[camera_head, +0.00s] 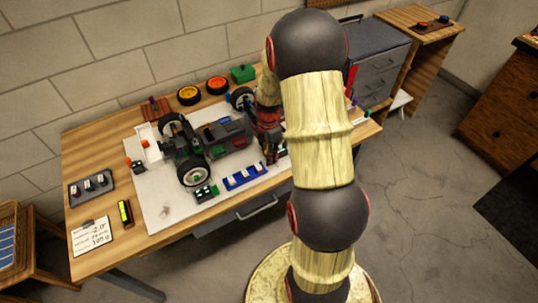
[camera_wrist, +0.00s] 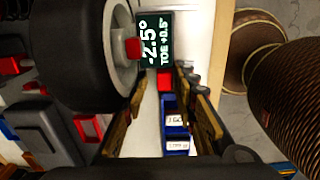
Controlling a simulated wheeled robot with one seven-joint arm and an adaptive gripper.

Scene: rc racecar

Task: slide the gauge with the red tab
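In the wrist view a dark gauge (camera_wrist: 156,42) reads "-2.5°" and "TOE +0.5". A red tab (camera_wrist: 133,48) sits at its left edge, against the hub of a black wheel (camera_wrist: 85,50). In the head view my gripper (camera_head: 271,150) is low at the right part of the car (camera_head: 222,135). My arm hides much of that car end, including most of its near wheel and gauge.
A blue tray (camera_head: 244,177) with white-labelled pieces lies at the board's front edge, below my fingers in the wrist view. Another lit gauge (camera_head: 204,192) stands by the front wheel (camera_head: 195,170). A clipboard (camera_head: 91,236) and a yellow device (camera_head: 125,212) lie at left.

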